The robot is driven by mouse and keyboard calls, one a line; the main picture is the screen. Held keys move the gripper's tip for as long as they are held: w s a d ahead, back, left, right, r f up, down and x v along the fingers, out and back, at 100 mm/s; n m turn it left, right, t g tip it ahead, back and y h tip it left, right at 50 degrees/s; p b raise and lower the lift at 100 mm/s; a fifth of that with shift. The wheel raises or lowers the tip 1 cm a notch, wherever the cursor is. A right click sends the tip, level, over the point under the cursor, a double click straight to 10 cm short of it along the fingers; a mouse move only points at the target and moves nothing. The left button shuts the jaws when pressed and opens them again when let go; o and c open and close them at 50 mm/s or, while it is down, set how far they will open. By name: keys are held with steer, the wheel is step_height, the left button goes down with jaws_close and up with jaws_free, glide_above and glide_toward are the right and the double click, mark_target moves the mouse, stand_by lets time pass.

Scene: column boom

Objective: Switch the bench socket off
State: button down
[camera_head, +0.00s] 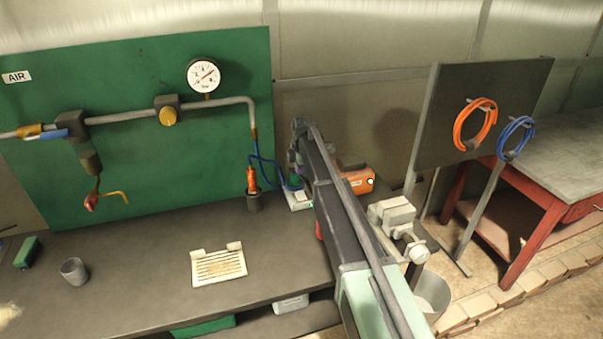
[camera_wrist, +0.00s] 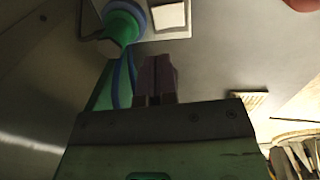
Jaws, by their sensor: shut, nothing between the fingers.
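The bench socket appears to be the small white box (camera_head: 299,201) on the bench, partly covered by my arm, with a small green light beside it. A blue cable and plug lie against it. In the wrist view a pale square plate in a white frame (camera_wrist: 170,17) sits at the top, likely part of the socket; its switch position cannot be told. A green plug-like part with a blue ring (camera_wrist: 122,22) is to its left. My gripper (camera_wrist: 158,60) is shut and empty, its tips just below the plate in the picture. Contact cannot be told. My arm hides the fingers in the head view.
An orange tool (camera_head: 252,180) stands in a dark holder left of the socket. An orange box (camera_head: 357,181) is right of my arm. A slatted white tray (camera_head: 219,265) and a grey cup (camera_head: 74,270) are on the bench. The green board (camera_head: 150,160) with pipes rises behind.

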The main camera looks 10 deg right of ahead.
mark_target(301, 195)
steer(key=f+b, duration=0.2)
steer(key=f, duration=0.1)
steer(key=f+b, duration=0.3)
steer(key=w+f+b, duration=0.1)
steer(key=f+b, duration=0.1)
steer(key=f, duration=0.1)
steer(key=shift+w+f+b, duration=0.1)
steer(key=shift+f+b, duration=0.2)
steer(key=shift+b, duration=0.1)
steer(key=shift+a+f+b, duration=0.1)
steer(key=shift+f+b, duration=0.25)
steer(key=shift+b, duration=0.05)
steer(key=shift+r, duration=0.2)
steer(key=shift+s+r+p, duration=0.15)
steer(key=shift+s+p, duration=0.25)
steer(key=shift+s, duration=0.4)
steer(key=shift+w, duration=0.1)
step_height(301, 195, up, 14)
steer(key=s+p, duration=0.1)
steer(key=p, duration=1.3)
steer(key=shift+s+d, duration=0.25)
steer(key=shift+s, duration=0.15)
